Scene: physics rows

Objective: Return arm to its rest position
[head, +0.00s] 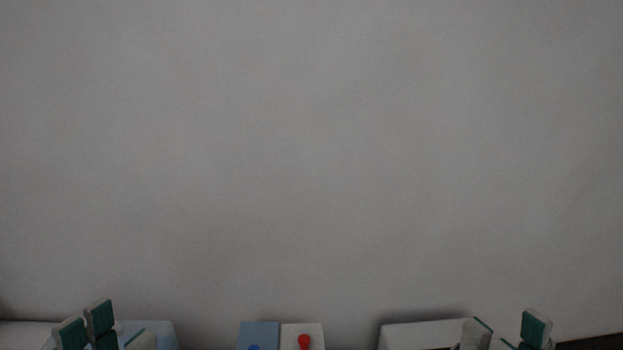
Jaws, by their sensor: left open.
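My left gripper (100,325) shows at the bottom left of the head view. Its pale fingers with green pads stand apart, and nothing shows between them. My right gripper (507,332) shows at the bottom right, its fingers also apart with no object visible between them. Both are cut off by the lower edge, so the arms and most of both hands are hidden.
A light blue surface (163,331) lies behind my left gripper. A blue block (259,331) and a white block with a red knob (304,341) sit at bottom centre. A white box (415,335) is beside my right gripper. A bare grey wall (310,150) fills the rest.

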